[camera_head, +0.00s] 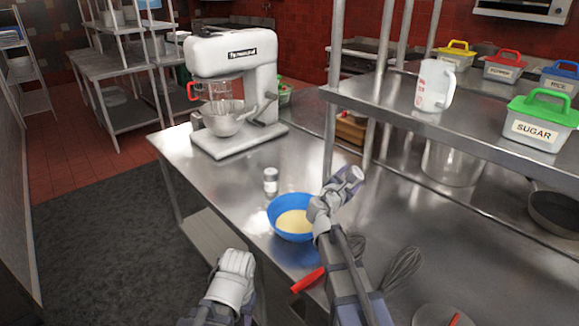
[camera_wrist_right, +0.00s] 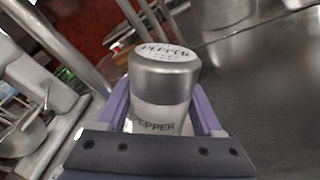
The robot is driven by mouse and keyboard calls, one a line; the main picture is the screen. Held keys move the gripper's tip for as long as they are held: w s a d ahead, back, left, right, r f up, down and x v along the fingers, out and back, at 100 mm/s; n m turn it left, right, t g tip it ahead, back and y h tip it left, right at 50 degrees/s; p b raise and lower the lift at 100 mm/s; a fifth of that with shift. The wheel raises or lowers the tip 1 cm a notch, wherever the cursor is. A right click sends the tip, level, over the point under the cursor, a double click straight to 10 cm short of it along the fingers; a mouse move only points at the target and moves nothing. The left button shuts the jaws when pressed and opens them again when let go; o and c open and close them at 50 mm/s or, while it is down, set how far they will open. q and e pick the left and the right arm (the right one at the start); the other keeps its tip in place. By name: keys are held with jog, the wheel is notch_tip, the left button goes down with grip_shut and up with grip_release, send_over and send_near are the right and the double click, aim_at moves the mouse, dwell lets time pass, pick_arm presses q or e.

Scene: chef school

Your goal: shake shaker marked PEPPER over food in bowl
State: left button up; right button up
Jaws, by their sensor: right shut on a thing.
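The PEPPER shaker (camera_wrist_right: 164,85), with a silver cap and a white labelled body, sits between the purple fingers of my right gripper (camera_wrist_right: 162,118), which is shut on it. Its marked top shows in the right wrist view. In the head view my right gripper (camera_head: 346,184) is above the counter, just right of and above the blue bowl (camera_head: 273,226). The bowl holds pale yellow food (camera_head: 294,222); my right wrist covers part of its right rim. Only part of my left arm shows at the bottom; its gripper fingers do not show.
Another small shaker (camera_head: 270,181) stands on the counter (camera_head: 215,180) behind the bowl, its label unreadable. A white stand mixer (camera_head: 235,60) stands at the back left. A whisk (camera_head: 402,268) and a red-handled tool (camera_head: 307,280) lie in front. A metal shelf (camera_head: 480,125) overhangs the right side.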

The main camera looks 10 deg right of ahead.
jog(key=a+m+t+y+p, duration=0.1)
jog(key=a+m+y, duration=0.3)
jog(key=a+m, duration=0.6)
jog(key=shift+a+t+y, duration=0.3)
jog(key=shift+a+y, duration=0.1)
jog(key=shift+a, duration=4.75)
notch_tip(320, 180, up, 3)
jog(key=p, duration=0.3)
jog(key=shift+f, duration=0.1)
